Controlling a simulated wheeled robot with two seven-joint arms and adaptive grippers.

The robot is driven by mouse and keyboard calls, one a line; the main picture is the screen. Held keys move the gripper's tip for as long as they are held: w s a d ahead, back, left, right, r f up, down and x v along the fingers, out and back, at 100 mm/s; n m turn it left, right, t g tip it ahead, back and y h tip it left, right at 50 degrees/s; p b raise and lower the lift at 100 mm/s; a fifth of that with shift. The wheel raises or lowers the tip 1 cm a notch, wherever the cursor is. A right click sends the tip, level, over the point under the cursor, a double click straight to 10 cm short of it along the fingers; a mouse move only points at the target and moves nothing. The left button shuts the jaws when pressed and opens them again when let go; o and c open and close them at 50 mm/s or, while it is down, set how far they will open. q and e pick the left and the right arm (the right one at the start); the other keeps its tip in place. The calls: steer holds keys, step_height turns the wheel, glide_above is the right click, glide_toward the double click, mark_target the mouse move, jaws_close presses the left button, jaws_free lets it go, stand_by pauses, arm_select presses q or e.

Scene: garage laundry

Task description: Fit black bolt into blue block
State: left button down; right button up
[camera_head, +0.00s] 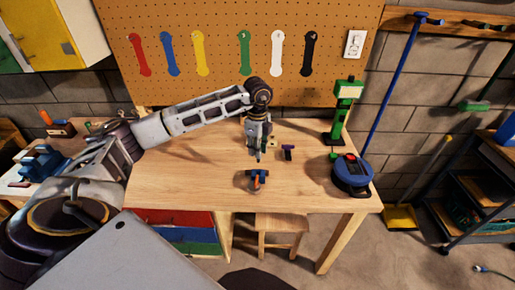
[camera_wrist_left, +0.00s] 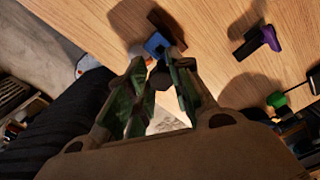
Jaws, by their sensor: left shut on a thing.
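My left gripper (camera_head: 258,152) reaches down over the middle of the workbench. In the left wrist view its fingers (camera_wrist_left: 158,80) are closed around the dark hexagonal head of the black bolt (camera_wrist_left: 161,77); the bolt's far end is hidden. The blue block (camera_head: 254,174) lies on the bench, nearer the front edge than the gripper. In the left wrist view the blue block (camera_wrist_left: 156,44) shows just beyond the fingertips, beside a brown piece. The bolt appears apart from the block, though the exact gap is hard to tell. My right gripper is not in view.
A purple-headed piece (camera_head: 288,148) with a dark part lies right of the gripper. A blue round case (camera_head: 350,178) and a green stand (camera_head: 342,112) occupy the right of the workbench (camera_head: 190,180). A pegboard (camera_head: 215,65) rises behind. The left front of the bench is clear.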

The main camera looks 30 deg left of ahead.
mark_target(258, 161)
arm_select(q)
steer(key=shift+f+b, duration=0.5)
steer(key=shift+f, duration=0.35)
steer(key=shift+f+b, duration=0.45)
steer(key=shift+f, duration=0.3)
steer(key=shift+f+b, duration=0.55)
steer(key=shift+f, duration=0.35)
steer(key=shift+f+b, duration=0.9)
steer(key=shift+f, duration=0.5)
steer(key=shift+f, duration=0.1)
steer(key=shift+f, duration=0.3)
